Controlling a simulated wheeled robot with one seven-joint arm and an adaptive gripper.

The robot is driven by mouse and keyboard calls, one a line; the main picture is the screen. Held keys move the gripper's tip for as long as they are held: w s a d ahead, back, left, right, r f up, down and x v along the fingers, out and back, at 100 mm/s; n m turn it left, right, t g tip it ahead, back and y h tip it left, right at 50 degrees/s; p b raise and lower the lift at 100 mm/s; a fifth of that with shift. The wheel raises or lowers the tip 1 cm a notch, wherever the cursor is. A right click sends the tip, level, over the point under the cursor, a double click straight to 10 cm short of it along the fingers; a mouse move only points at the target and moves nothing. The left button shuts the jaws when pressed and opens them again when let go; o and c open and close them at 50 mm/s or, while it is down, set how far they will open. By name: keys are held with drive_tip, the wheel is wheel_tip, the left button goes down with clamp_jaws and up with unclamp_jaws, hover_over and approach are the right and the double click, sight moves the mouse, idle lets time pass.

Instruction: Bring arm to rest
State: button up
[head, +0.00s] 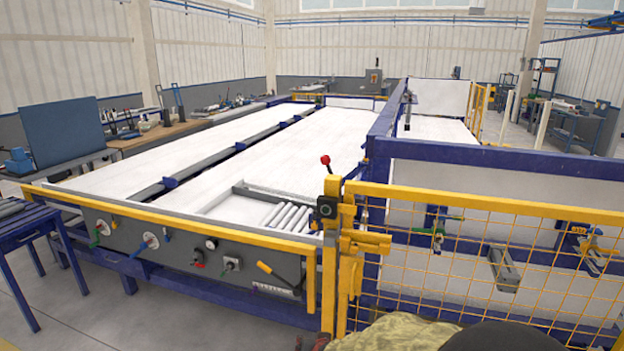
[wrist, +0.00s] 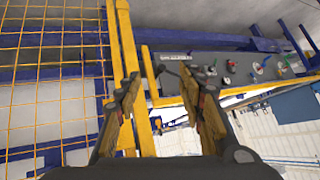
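My gripper (wrist: 158,76) shows in the wrist view with its two dark fingers spread apart. Nothing is held between the fingers. Past them are a yellow post (wrist: 125,60) and the grey control panel (wrist: 230,70), which appears turned over in this view. In the head view several pale pipes (head: 287,217) lie side by side in a shallow tray at the near end of the large white table (head: 290,160). The gripper is not clearly visible in the head view.
A yellow mesh fence (head: 480,265) stands at the near right, beside a yellow post with a red-knobbed lever (head: 326,161). The control panel (head: 180,245) has knobs and handles. A blue table (head: 30,225) is at the left. Bare floor shows at the lower left.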

drive_tip(key=s+d+r+n+g, duration=0.15)
drive_tip(key=s+d+r, duration=0.25)
drive_tip(key=s, duration=0.5)
drive_tip(key=s+d+r+g, duration=0.3)
drive_tip(key=s+d+r, duration=0.1)
drive_tip(key=s, duration=0.5)
drive_tip(key=s+d+r+n+g, duration=0.15)
drive_tip(key=s+d+r, duration=0.25)
drive_tip(key=s, duration=0.5)
drive_tip(key=s+d+r+m+t+h, duration=0.2)
drive_tip(key=s+d+r, duration=0.3)
drive_tip(key=r, duration=0.4)
drive_tip(key=shift+d+t+p, duration=0.3)
drive_tip(key=shift+d+t, duration=0.1)
drive_tip(key=shift+d, duration=0.5)
